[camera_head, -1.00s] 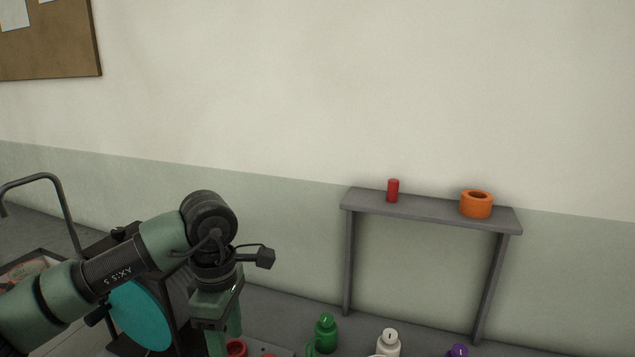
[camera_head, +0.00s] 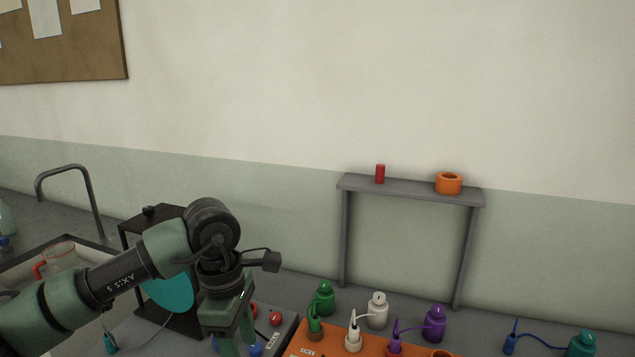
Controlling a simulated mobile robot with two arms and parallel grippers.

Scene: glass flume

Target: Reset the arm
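My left arm comes in from the left, bends at a dark elbow joint and points down. My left gripper (camera_head: 236,340) hangs at the bottom of the view, over the left end of the bench items. Its two fingers show as green prongs near the bottom edge, and their tips are not clear enough to tell open from shut. I see nothing held in it. My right arm and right gripper are not in view.
An orange rack (camera_head: 375,335) holds small bottles, with green (camera_head: 324,298), white (camera_head: 377,310) and purple (camera_head: 434,323) bottles behind. A teal bottle (camera_head: 582,344) stands right. A grey shelf (camera_head: 410,190) bears a red cylinder (camera_head: 380,174) and orange ring (camera_head: 449,183). A sink (camera_head: 25,268) is left.

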